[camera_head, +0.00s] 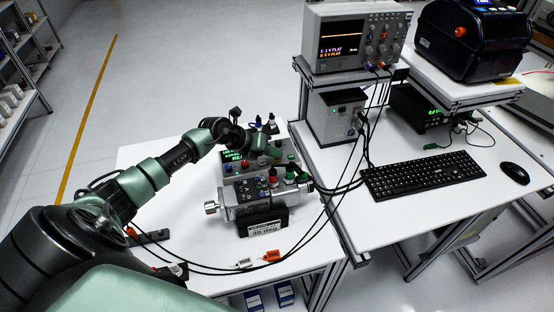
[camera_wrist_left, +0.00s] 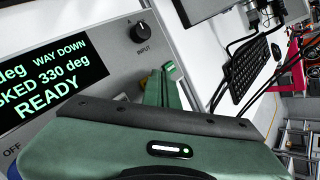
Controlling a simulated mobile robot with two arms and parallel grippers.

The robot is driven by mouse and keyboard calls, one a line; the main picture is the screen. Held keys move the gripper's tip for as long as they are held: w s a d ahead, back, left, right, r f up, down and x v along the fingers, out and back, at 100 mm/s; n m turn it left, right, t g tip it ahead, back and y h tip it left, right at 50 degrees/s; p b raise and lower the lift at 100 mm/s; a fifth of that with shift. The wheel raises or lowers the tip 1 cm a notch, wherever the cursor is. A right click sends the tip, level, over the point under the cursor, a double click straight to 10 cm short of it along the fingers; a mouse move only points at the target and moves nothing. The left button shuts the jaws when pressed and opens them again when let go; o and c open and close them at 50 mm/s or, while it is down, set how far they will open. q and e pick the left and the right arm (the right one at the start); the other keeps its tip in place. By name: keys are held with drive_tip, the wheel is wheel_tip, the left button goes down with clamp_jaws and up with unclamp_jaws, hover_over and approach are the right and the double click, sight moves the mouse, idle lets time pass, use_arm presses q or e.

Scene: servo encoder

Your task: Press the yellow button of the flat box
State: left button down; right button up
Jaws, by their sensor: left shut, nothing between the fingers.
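The flat box (camera_head: 233,178) stands on the white table in the head view, partly behind my left gripper. Its light grey face (camera_wrist_left: 122,72) fills the upper left of the left wrist view. It has a dark display (camera_wrist_left: 45,75) with green text including "330 deg" and "READY", and a black knob (camera_wrist_left: 140,32) marked INPUT. My left gripper (camera_head: 266,148) is shut and empty, over the box. Its green fingers (camera_wrist_left: 168,78) are together beside the face; I cannot tell whether they touch it. My right gripper is out of view.
A silver cylindrical device (camera_head: 245,200) on a black block stands in front of the box. Black cables run right from it. An orange connector (camera_head: 271,256) lies near the table's front edge. A keyboard (camera_head: 423,176) and an oscilloscope (camera_head: 353,38) are to the right.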

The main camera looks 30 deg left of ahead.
sight(274, 162)
use_arm(q)
drive_tip(key=shift+f+b, duration=0.3)
drive_tip(key=shift+f, duration=0.2)
idle(0.4)
drive_tip(key=shift+r, duration=0.15)
drive_tip(key=shift+r+p, duration=0.75)
drive_tip(key=shift+p, duration=0.05)
drive_tip(key=shift+r, duration=0.1)
wheel_tip(274, 162, up, 5)
drive_tip(key=p, duration=0.4)
idle(0.6)
